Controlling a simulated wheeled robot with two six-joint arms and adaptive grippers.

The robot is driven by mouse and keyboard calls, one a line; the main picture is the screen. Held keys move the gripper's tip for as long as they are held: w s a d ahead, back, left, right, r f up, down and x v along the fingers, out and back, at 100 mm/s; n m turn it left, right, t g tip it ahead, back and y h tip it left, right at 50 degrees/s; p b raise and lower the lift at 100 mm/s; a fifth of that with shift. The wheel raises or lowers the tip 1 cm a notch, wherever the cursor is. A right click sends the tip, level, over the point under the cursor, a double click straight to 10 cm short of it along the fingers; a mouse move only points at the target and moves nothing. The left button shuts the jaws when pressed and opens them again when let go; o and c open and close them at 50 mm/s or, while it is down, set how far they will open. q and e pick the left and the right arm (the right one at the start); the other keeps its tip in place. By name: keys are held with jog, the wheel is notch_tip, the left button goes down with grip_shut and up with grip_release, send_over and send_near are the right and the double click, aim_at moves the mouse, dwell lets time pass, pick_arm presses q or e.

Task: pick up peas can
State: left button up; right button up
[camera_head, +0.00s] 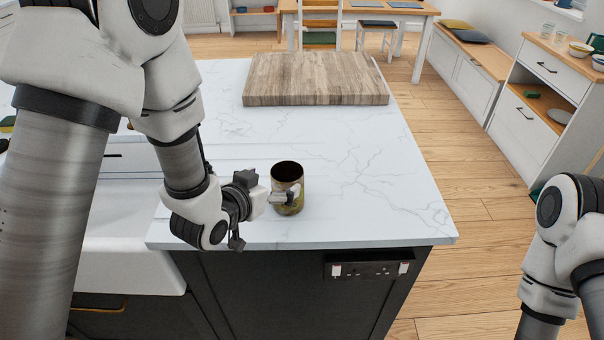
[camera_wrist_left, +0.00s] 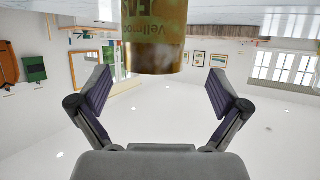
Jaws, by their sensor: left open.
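The peas can (camera_head: 288,177) stands upright on the white marble worktop near its front edge, with a dark top and a greenish-brown side. In the left wrist view the can (camera_wrist_left: 155,35) shows upside down, with part of its yellow-green label readable. Contact cannot be told. My right gripper is out of view.
A wooden board (camera_head: 316,78) lies at the back of the worktop (camera_head: 370,170). The worktop right of the can is clear. A white sink (camera_head: 125,250) is at the left, and a socket strip (camera_head: 369,268) is on the dark front panel below.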

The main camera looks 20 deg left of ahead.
aim_at(294, 172)
pick_arm(q)
jog(key=p+x, duration=0.1)
jog(key=x, duration=0.1)
jog(key=d+p+x, duration=0.1)
jog(key=x, duration=0.2)
jog(key=shift+w, duration=0.2)
jog(key=shift+a+f, duration=0.1)
jog(key=shift+s+a, duration=0.1)
jog(key=shift+s, duration=0.1)
jog(key=shift+s+r, duration=0.15)
jog(key=shift+r, duration=0.05)
jog(key=c, duration=1.2)
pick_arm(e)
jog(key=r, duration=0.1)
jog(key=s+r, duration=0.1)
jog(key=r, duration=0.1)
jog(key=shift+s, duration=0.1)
